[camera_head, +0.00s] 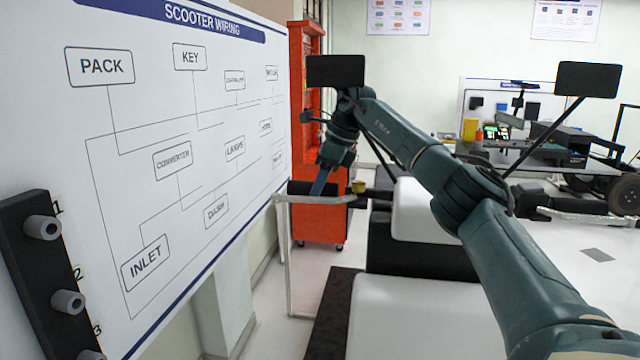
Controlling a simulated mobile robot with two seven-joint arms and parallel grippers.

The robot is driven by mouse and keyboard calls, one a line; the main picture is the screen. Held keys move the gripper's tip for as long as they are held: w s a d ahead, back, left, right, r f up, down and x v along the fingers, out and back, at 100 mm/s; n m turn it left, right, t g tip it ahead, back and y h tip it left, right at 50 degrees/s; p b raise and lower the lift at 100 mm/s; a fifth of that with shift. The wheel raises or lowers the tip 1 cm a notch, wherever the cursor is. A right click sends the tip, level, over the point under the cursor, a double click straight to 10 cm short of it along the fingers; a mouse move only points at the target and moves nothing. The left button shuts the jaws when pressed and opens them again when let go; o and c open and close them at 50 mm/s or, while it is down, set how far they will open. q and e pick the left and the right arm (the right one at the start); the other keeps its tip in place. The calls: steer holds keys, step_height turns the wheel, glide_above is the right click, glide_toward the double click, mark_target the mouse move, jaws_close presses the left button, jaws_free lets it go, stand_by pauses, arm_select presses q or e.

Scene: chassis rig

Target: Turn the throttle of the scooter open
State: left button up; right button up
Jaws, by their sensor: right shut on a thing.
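The scooter's white and black body (405,318) stands in the middle of the head view, with a handlebar behind my right arm. A dark grip, the throttle (298,187), shows at the handlebar's left end, with a pale silver lever (300,199) in front of it. My right gripper (321,184) reaches down onto this grip and is shut on it. The gripper and lever hide part of the grip, so its turn angle cannot be told. My left gripper is not in view.
Two black mirrors (336,71) (588,79) rise on thin stalks near my right arm. A wiring board (150,200) and a black rack with grey pegs (45,280) stand at the left. A red cabinet (318,228) is behind the grip; a bench (525,158) is at the back right.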

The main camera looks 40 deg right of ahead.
steer(key=shift+w+d+r+g+y, duration=0.1)
steer(key=shift+g+y, duration=0.2)
steer(key=shift+y, duration=0.1)
stand_by(0.3)
steer(key=o, duration=1)
steer(key=shift+c, duration=0.2)
steer(key=shift+v, duration=1.45)
steer(key=s+d, duration=0.7)
steer(key=d, duration=0.2)
steer(key=shift+d, duration=0.4)
steer(key=shift+s, duration=0.15)
